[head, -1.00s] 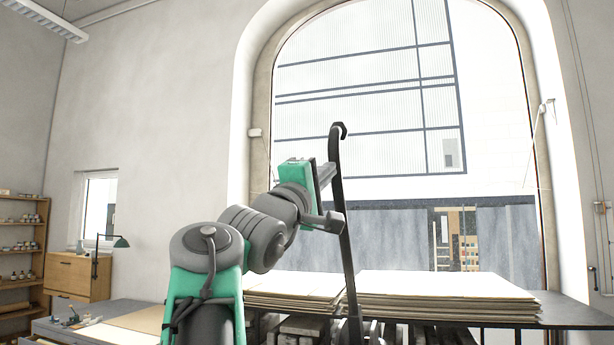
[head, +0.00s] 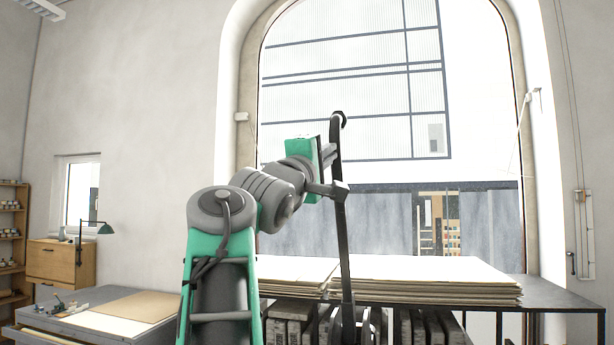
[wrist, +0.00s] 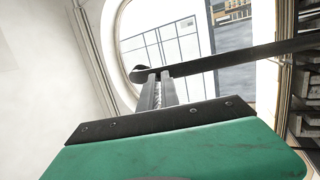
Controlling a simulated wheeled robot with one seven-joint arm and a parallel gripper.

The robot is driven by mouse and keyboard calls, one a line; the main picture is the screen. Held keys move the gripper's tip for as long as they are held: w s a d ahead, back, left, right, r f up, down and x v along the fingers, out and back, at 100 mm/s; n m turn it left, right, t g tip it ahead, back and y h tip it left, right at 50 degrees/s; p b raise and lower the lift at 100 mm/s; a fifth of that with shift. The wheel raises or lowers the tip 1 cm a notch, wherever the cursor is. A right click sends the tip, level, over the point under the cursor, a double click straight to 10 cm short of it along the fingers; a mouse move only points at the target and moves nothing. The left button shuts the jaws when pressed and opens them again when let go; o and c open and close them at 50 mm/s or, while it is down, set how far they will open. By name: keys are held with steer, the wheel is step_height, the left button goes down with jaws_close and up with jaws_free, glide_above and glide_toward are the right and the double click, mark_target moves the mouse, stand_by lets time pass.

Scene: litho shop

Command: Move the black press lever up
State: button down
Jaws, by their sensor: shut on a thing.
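The black press lever (head: 343,245) stands nearly upright in the head view, with a hooked top end and its foot low among dark press parts. My gripper (head: 331,153) is at the upper part of the lever, just below the hook, and is shut on it. In the wrist view the lever (wrist: 235,58) crosses from the hooked end at left centre to the upper right. The fingers of my gripper (wrist: 160,80) reach up to the lever near that end. The exact finger contact is small and partly hidden.
Stacks of pale sheets (head: 430,280) lie on a dark table (head: 565,302) behind the lever, before a tall arched window (head: 350,100). A grey worktop (head: 62,322) with boards is at lower left. A wooden cabinet (head: 60,265) stands farther back. Space around the lever's top looks clear.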

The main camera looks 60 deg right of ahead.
steer(key=a+r+b+v, duration=0.15)
steer(key=b+v, duration=0.25)
steer(key=v, duration=1)
steer(key=w+f+m+t+y, duration=0.3)
steer(key=w+f+t+y, duration=0.15)
steer(key=w+f, duration=0.4)
steer(key=w+f+m+t+y, duration=0.25)
steer(key=w+f+t, duration=0.25)
steer(key=w, duration=0.7)
steer(key=w+a+f+y, duration=0.4)
steer(key=f, duration=0.6)
steer(key=w+a+f+y, duration=0.3)
steer(key=w+f, duration=0.1)
steer(key=f, duration=0.5)
steer(key=s+a+f+g+y, duration=0.1)
steer(key=a+f+y, duration=0.15)
steer(key=f, duration=0.45)
steer(key=s+a+f+n+g+y, duration=0.1)
steer(key=a+f, duration=0.3)
steer(key=f, duration=0.2)
steer(key=a+f+g+y, duration=0.1)
steer(key=a+f+y, duration=0.1)
steer(key=a+f, duration=0.35)
steer(key=s+a+f+n+g+y, duration=0.2)
steer(key=s+a+f+n, duration=0.3)
steer(key=s+a+f, duration=0.8)
steer(key=shift+s+a+f+y, duration=0.35)
steer(key=shift+a+f+y, duration=0.3)
steer(key=shift+f, duration=1.5)
